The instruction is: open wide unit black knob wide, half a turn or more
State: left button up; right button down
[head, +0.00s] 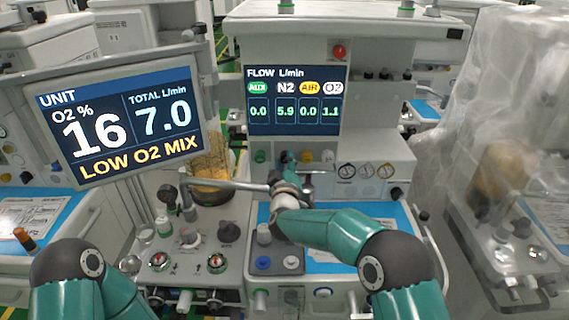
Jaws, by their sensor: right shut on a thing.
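The wide unit (380,150) stands at the centre, with a FLOW display (293,101) reading AUX 0.0, N2 5.9, AIR 0.0 and O2 1.1. Below it is a row of knobs: green (260,156) at left, yellow (306,156) and white (328,156) at right. The black knob sits between green and yellow, under the N2 column, and is mostly hidden by my right gripper. My right gripper (291,163) is at that spot, shut on the black knob. My left arm shows at lower left, but its gripper is out of view.
A tilted monitor (122,118) at left reads O2 16 %, total 7.0, LOW O2 MIX. A grey horizontal arm (225,185) runs close left of my right gripper. Gauges (366,171) sit right of the knobs. A plastic-covered cart (500,150) stands at right.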

jog(key=c, duration=0.9)
grip_release()
jog(key=shift+d+f, duration=0.1)
jog(key=shift+f, duration=0.4)
jog(key=shift+o, duration=0.5)
jog(key=shift+r, duration=0.2)
jog(key=shift+r, duration=0.1)
jog(key=shift+s, duration=0.1)
jog(key=s, duration=1.1)
jog(key=shift+s, duration=0.4)
